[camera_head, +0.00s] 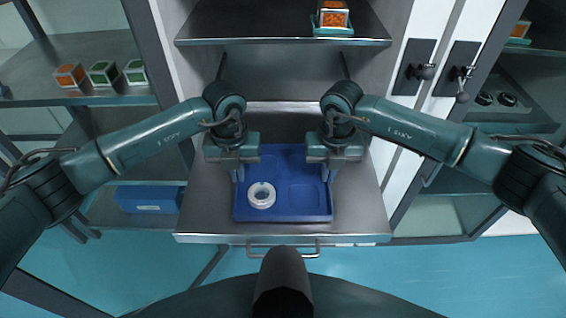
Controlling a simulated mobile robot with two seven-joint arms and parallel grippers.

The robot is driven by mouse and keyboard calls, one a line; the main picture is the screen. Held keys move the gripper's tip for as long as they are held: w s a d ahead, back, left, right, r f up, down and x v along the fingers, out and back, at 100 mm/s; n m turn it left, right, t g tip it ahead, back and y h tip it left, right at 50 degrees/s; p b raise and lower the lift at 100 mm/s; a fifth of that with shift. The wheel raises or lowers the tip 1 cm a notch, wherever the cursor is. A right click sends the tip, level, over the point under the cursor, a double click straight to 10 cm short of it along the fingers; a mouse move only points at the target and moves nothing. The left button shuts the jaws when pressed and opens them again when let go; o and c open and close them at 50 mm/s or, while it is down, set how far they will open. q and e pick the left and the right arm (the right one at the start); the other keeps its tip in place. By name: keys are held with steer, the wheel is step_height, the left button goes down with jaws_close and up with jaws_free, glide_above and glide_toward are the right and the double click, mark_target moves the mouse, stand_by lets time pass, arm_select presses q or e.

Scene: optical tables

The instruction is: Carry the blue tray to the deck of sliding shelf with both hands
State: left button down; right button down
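The blue tray (285,214) lies over the metal deck of the sliding shelf (205,205) in the head view. It looks level; I cannot tell whether it rests on the deck or hangs just above it. A white ring-shaped part (262,195) sits in its left front area. My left gripper (238,174) points down at the tray's left side wall. My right gripper (328,174) points down at its right side wall. The fingers are at the rim on both sides, but the grippers' bodies hide how tightly they close. The tray's far corners are partly hidden by the grippers.
The sliding shelf has a front handle (283,249). An upper shelf (285,28) above it bears a teal tray with an orange-topped box (333,14). Small boxes (103,73) stand on the left rack, with a blue bin (150,199) below. Cabinet doors with knobs (424,71) are at the right.

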arm_select(q)
steer(key=shift+f+b, duration=0.3)
steer(key=shift+f, duration=0.25)
arm_select(e)
steer(key=shift+f, duration=0.55)
arm_select(q)
steer(key=c, duration=2)
jaws_free()
steer(key=shift+r, duration=0.25)
arm_select(e)
steer(key=c, duration=2)
jaws_free()
steer(key=shift+r, duration=0.2)
arm_select(q)
steer(key=o, duration=0.4)
steer(key=shift+c, duration=0.2)
arm_select(e)
steer(key=o, duration=0.4)
steer(key=shift+c, duration=0.2)
steer(key=shift+r, duration=0.15)
arm_select(q)
step_height(320, 180, up, 12)
arm_select(e)
step_height(320, 180, up, 12)
